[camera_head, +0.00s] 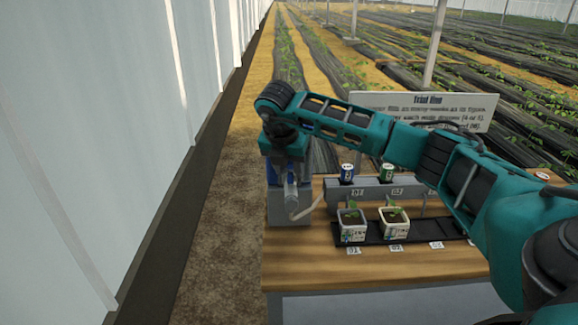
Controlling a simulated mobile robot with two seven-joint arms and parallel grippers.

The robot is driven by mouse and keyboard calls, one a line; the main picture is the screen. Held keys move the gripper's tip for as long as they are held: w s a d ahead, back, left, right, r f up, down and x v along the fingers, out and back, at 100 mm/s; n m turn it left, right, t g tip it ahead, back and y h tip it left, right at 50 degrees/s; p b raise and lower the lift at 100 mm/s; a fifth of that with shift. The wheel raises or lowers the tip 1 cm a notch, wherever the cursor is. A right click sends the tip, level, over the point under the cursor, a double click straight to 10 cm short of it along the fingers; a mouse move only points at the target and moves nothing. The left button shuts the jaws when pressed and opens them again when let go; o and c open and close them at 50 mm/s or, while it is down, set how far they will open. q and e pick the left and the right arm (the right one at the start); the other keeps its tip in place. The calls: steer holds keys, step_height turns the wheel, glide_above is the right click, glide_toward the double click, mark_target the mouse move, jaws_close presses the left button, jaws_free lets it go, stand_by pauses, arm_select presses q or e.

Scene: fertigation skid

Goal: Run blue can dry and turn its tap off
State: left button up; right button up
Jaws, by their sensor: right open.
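A blue body (271,173) shows at the table's left end, above a grey block (289,215), partly hidden behind my right wrist. A small blue can (347,173) with a white label stands on the grey rail (372,193). I cannot tell which of these blue things is the task's can. My right arm reaches across from the right and bends down at the left. My right gripper (291,202) is open, pointing down in front of the grey block. Any tap there is hidden or too small to make out. My left gripper is out of view.
A green can (387,172) stands right of the small blue one. Two white pots with seedlings, the left pot (352,233) and the right pot (394,225), sit on a black tray (430,229). A sign (430,108) stands behind. The wooden tabletop (370,266) is clear in front.

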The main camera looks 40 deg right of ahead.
jaws_close()
stand_by(0.4)
steer(key=shift+d+f+n+y+b, duration=0.1)
steer(key=shift+f+n+y+b, duration=0.15)
steer(key=shift+n+b, duration=0.65)
steer(key=shift+s+r+n+t+y, duration=0.15)
steer(key=shift+n+t, duration=0.1)
steer(key=shift+n, duration=0.25)
steer(key=shift+w+r+n+t+y, duration=0.1)
steer(key=shift+n+t, duration=0.15)
steer(key=shift+n, duration=0.25)
jaws_free()
